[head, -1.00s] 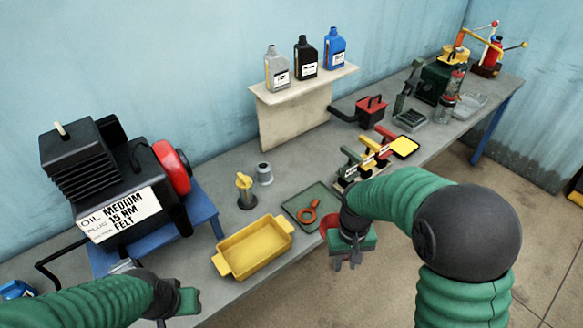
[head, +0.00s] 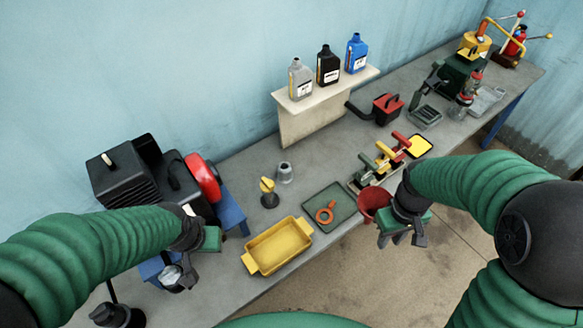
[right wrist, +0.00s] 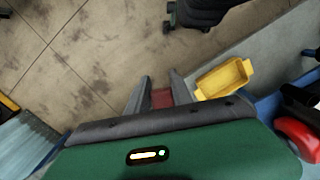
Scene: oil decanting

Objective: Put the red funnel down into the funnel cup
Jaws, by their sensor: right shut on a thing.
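The red funnel (head: 374,204) is beside my right gripper (head: 402,239), off the table's front edge and above the floor. In the right wrist view a red part of the funnel (right wrist: 162,98) shows between the two fingers of my right gripper (right wrist: 162,88), which is shut on it. A small grey cup (head: 285,173), which looks like the funnel cup, stands upright on the table towards the wall, left of and apart from the funnel. My left gripper (head: 176,278) is at the lower left, in front of the engine; its jaw opening is unclear.
A yellow tray (head: 250,262) lies near the front edge. A green tray (head: 343,198) holds an orange ring tool (head: 326,212). A yellow-topped piece (head: 268,192) stands close to the grey cup. The black engine (head: 122,182) is left; bottles stand on a shelf (head: 310,103).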

